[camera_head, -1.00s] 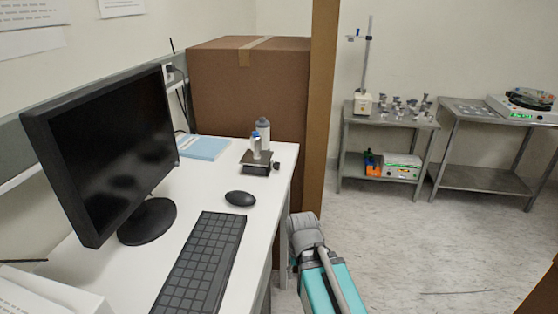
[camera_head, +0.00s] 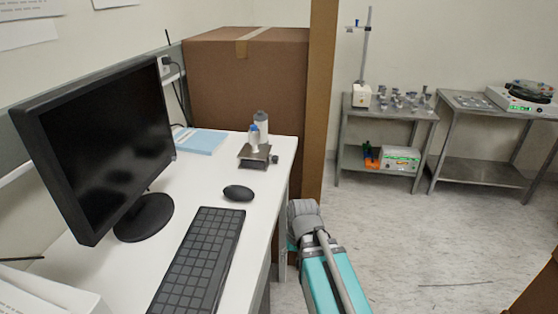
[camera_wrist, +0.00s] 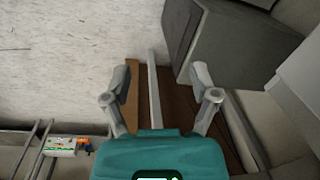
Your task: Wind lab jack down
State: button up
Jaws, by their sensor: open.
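A small lab jack (camera_head: 259,155) with a dark top plate stands on the white desk near its right back corner. A dark knob (camera_head: 275,159) sticks out at its right side. A small clear bottle with a blue cap (camera_head: 253,139) appears to stand on the jack. A larger white bottle (camera_head: 262,124) stands close behind. My gripper (camera_wrist: 160,75) shows in the wrist view with its two fingers wide apart and nothing between them. The jack does not show clearly in the wrist view.
The desk (camera_head: 205,175) also carries a monitor (camera_head: 100,145), keyboard (camera_head: 200,262), mouse (camera_head: 238,193) and blue folder (camera_head: 200,141). A tall cardboard box (camera_head: 245,85) stands behind the desk. Open floor (camera_head: 400,240) lies to the right. Metal tables (camera_head: 388,112) with equipment line the back wall.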

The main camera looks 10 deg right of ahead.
jog(key=w+r+m+y, duration=0.2)
jog(key=w+m+y, duration=0.2)
jog(key=w+m, duration=0.15)
jog(key=m+t+y, duration=0.7)
jog(key=m+y, duration=0.4)
jog(key=m, duration=0.3)
send_near(279, 165)
jog(key=s+d+r, duration=0.1)
jog(key=d+r, duration=0.1)
jog(key=d, duration=0.2)
jog(key=shift+s+a, duration=0.1)
jog(key=shift+a, duration=0.15)
jog(key=shift+a, duration=0.15)
jog(key=shift+r+x, duration=0.2)
jog(key=shift+x, duration=6.6)
jog(key=shift+s, duration=0.1)
grip_shut()
